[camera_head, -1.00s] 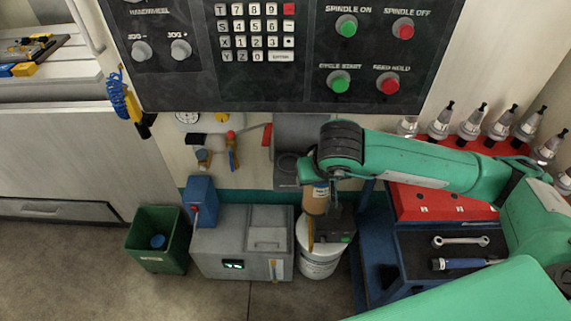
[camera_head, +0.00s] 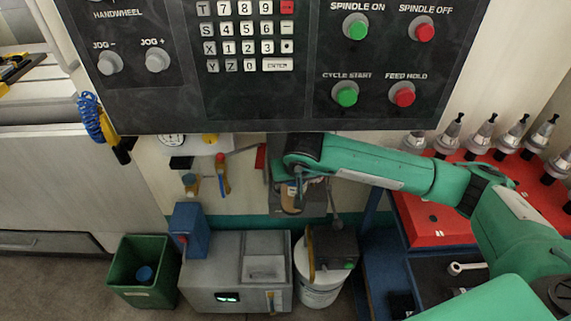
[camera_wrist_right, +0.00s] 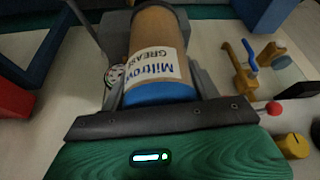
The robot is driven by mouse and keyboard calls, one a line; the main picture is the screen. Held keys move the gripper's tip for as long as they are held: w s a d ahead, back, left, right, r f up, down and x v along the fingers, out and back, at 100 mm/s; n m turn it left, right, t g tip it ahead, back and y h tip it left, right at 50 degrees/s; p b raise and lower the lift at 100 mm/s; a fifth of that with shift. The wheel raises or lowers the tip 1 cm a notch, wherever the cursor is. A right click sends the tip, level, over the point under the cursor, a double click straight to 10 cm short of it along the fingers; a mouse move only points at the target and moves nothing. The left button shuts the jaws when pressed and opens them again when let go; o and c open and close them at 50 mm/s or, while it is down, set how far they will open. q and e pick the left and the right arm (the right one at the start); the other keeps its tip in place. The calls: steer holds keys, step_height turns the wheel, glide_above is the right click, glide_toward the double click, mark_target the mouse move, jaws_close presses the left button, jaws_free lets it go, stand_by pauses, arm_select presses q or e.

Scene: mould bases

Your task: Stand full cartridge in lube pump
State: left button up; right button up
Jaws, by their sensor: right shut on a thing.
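My right gripper (camera_head: 298,190) is shut on a tan grease cartridge (camera_head: 290,200) in front of the machine wall, below the control panel. A grey wall unit with a dark cup, apparently the lube pump (camera_head: 314,205), stands right behind and under the gripper. The arm hides much of it. I cannot tell whether the cartridge touches it. My left gripper is not in view.
A grey tank unit (camera_head: 225,270) carrying a blue box (camera_head: 188,228) stands below, beside a green bin (camera_head: 128,285) holding a blue item. A dark box (camera_head: 333,245) sits on a white bucket (camera_head: 318,286). Valves (camera_head: 222,178) are left of the gripper; a red tool rack (camera_head: 435,222) is right.

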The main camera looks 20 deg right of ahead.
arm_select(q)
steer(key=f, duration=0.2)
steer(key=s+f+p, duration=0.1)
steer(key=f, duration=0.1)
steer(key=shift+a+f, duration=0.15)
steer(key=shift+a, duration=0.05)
arm_select(e)
steer(key=w+d+f, duration=0.1)
steer(key=w+f, duration=0.2)
steer(key=w, duration=0.6)
steer(key=shift+w+f, duration=0.2)
steer(key=shift+w, duration=0.2)
steer(key=shift+f, duration=0.1)
steer(key=o, duration=1)
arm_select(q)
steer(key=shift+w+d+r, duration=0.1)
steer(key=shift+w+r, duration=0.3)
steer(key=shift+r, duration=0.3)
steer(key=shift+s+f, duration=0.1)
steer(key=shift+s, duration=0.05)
